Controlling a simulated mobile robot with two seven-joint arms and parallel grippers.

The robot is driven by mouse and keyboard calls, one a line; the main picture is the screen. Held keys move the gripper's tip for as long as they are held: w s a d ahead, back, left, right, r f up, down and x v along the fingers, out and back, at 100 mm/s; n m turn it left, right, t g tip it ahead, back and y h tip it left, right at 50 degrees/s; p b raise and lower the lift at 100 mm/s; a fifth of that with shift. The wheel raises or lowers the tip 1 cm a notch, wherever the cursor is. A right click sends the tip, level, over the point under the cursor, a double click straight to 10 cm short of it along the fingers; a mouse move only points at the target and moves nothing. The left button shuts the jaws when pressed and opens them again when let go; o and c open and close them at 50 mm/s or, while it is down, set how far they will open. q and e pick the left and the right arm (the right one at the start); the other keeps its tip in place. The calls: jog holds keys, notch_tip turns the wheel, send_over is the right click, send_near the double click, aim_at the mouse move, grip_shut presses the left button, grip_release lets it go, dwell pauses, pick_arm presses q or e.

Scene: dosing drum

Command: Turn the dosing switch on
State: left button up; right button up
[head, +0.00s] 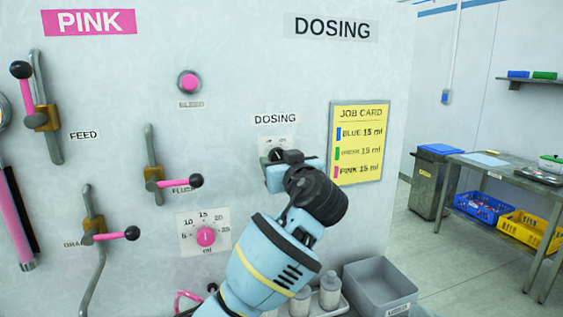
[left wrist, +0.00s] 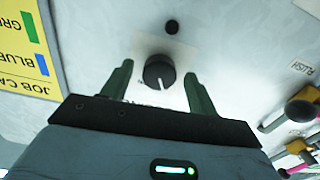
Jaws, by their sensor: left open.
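The dosing switch (head: 276,154) is a dark round knob on a white plate under the DOSING label (head: 276,119). My left gripper (head: 281,160) is in front of it and partly hides it in the head view. The left wrist view shows the black switch knob (left wrist: 159,71) from close up, with a pale pointer line toward the bottom of the picture. There my left gripper (left wrist: 158,68) is open, one finger on each side of the knob, with gaps visible. The printing on the plate is mostly hidden behind the gripper. My right gripper is not in view.
A yellow job card (head: 359,143) hangs right of the switch. A pink dial (head: 206,237) and the flush lever (head: 181,183) are to the left. A grey bin (head: 380,288) and white bottles (head: 330,290) stand below. The wall around the knob is flat.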

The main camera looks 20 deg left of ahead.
pick_arm(q)
jog(key=c, duration=1)
jog(key=m, duration=1.1)
jog(key=shift+a+m, duration=0.1)
jog(key=shift+m, duration=0.5)
jog(key=o, duration=1)
